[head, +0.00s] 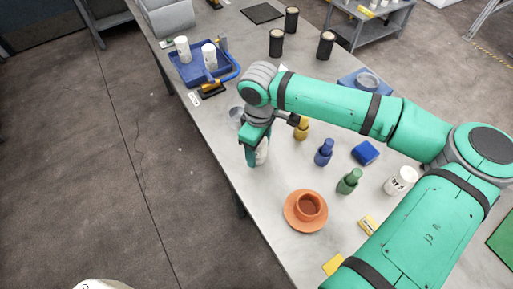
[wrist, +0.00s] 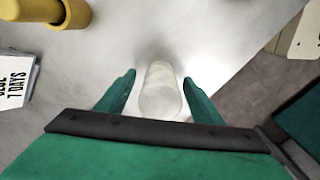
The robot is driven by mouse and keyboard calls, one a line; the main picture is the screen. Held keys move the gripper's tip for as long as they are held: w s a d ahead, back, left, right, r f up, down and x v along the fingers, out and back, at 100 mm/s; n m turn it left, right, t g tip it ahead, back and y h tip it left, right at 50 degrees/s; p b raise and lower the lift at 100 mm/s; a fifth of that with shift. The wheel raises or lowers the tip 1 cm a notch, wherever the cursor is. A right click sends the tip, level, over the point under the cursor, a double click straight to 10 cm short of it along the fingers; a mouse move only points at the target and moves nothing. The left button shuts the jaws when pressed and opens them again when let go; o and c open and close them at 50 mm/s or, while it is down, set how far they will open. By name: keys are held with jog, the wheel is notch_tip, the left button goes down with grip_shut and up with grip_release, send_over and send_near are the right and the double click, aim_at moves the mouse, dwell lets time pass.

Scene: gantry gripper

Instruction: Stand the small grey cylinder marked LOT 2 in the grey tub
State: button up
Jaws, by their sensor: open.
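My gripper (head: 256,148) is open and points down near the table's left edge. A pale grey-white cylinder (head: 263,152) stands between its fingers, partly hidden by them. In the wrist view the cylinder (wrist: 161,92) sits between the two open fingertips (wrist: 160,88), with a gap visible on each side. No marking is readable on it, so I cannot tell whether it is the LOT 2 one. A grey tub (head: 170,18) stands at the far left end of the table, well away from my gripper; its inside is hardly visible.
A blue tray (head: 187,78) holds white cylinders (head: 182,49). A yellow bottle (head: 302,130), blue bottle (head: 324,152), green bottle (head: 349,181), blue block (head: 365,152) and marked white cylinder (head: 400,181) stand to the right. An orange pot on a saucer (head: 293,222) is nearer. Black cylinders (head: 276,42) stand behind.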

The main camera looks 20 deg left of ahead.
jog(key=shift+d+f, duration=0.15)
jog(key=shift+f, duration=0.35)
jog(key=shift+s, duration=0.1)
jog(key=c, duration=1.4)
grip_shut()
